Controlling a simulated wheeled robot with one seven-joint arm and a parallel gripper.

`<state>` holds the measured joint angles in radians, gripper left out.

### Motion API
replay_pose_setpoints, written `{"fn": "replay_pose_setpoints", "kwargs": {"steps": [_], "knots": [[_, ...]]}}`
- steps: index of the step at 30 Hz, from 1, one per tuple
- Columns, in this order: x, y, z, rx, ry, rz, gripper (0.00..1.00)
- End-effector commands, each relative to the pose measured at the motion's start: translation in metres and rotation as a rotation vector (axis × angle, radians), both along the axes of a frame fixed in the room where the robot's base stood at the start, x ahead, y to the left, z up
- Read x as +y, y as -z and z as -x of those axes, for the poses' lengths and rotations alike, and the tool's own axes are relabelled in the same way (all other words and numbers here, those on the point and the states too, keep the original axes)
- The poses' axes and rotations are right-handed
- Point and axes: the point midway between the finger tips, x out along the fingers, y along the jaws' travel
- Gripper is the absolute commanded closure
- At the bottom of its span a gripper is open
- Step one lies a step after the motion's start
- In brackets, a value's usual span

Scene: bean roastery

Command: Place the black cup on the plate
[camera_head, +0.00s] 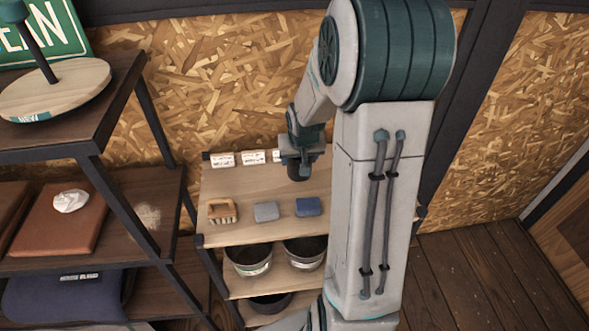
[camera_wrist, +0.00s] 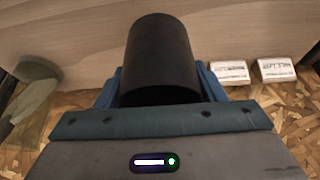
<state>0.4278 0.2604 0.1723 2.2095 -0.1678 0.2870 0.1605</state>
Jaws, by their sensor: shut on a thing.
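The black cup (camera_head: 297,173) is between the fingers of my gripper (camera_head: 299,160), over the back of the light wooden shelf top (camera_head: 250,188). In the wrist view the cup (camera_wrist: 162,50) is a plain dark cylinder filling the middle, with a blue finger on each side. My gripper (camera_wrist: 160,88) is shut on it. I cannot tell whether the cup's bottom touches the wood. I cannot make out a plate in either view; my arm hides the right part of the shelf top.
A wooden-handled brush (camera_head: 222,211), a grey block (camera_head: 266,212) and a blue block (camera_head: 307,207) lie along the front. White labelled packets (camera_head: 223,160) line the back edge. Two bowls (camera_head: 249,259) (camera_head: 305,253) stand below. A dark shelf rack (camera_head: 150,185) stands left.

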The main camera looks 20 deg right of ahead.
Motion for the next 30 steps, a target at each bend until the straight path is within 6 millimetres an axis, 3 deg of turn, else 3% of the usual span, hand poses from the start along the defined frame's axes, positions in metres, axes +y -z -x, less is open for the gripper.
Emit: {"fn": "replay_pose_setpoints", "kwargs": {"steps": [8,16,29,30], "knots": [[0.01,0.012,-0.006,0.001,0.001,0.0,0.62],[0.01,0.045,-0.006,0.001,0.001,0.0,0.62],[0.009,0.052,-0.006,-0.002,0.002,0.001,0.62],[0.009,0.05,-0.006,-0.001,0.002,0.0,0.26]]}}
